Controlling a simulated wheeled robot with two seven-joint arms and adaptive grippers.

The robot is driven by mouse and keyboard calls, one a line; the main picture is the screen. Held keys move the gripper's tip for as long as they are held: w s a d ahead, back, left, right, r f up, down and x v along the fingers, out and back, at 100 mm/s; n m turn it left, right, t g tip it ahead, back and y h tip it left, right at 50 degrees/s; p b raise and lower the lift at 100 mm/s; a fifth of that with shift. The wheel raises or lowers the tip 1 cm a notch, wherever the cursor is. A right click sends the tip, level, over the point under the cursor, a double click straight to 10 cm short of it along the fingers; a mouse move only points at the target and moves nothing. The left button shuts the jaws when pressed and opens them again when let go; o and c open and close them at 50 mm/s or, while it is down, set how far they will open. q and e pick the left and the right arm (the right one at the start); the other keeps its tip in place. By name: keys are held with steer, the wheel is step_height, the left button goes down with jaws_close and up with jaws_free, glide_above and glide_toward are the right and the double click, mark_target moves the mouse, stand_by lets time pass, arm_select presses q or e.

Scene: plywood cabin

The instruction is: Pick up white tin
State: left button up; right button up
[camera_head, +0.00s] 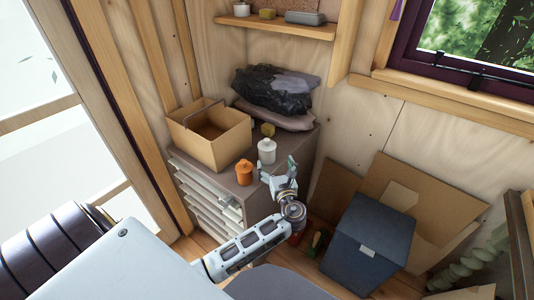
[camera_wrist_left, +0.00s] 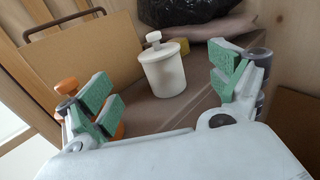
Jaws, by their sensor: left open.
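The white tin (camera_head: 266,152) stands upright on top of the drawer cabinet (camera_head: 300,146), with a knobbed lid. In the left wrist view the white tin (camera_wrist_left: 163,68) sits between and beyond the two fingers, untouched. My left gripper (camera_head: 278,178) is open and empty, just in front of the tin at the cabinet's front edge. Its green-padded fingers (camera_wrist_left: 163,95) are spread wide in the wrist view. An orange tin (camera_head: 244,172) stands left of the white tin; in the wrist view it is partly hidden behind the left finger (camera_wrist_left: 68,88). My right gripper is not in view.
A cardboard box (camera_head: 212,137) stands left on the cabinet. Black and grey bags (camera_head: 274,90) lie behind, with a small yellowish item (camera_head: 268,130) near the tin. A dark blue box (camera_head: 365,245) and cardboard sheets (camera_head: 425,195) are on the right. A wall shelf (camera_head: 280,28) is above.

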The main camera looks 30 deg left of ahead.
mark_target(270, 151)
arm_select(q)
steer(key=x, duration=0.5)
steer(key=shift+w+a, duration=0.15)
steer(key=shift+a, duration=0.05)
steer(key=shift+w+a, duration=0.35)
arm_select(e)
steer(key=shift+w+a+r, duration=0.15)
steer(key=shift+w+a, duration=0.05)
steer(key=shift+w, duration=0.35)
arm_select(q)
steer(key=shift+a, duration=0.1)
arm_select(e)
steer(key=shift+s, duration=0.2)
arm_select(q)
steer(key=shift+w+a+b, duration=0.3)
steer(key=shift+w+a, duration=0.15)
steer(key=x, duration=0.2)
steer(key=shift+w+a+f, duration=0.15)
steer(key=shift+w+a, duration=0.05)
steer(key=shift+a, duration=0.15)
steer(key=shift+w+a, duration=0.35)
steer(key=shift+w, duration=0.05)
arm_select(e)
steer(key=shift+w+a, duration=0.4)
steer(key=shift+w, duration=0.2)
arm_select(q)
steer(key=shift+c, duration=0.4)
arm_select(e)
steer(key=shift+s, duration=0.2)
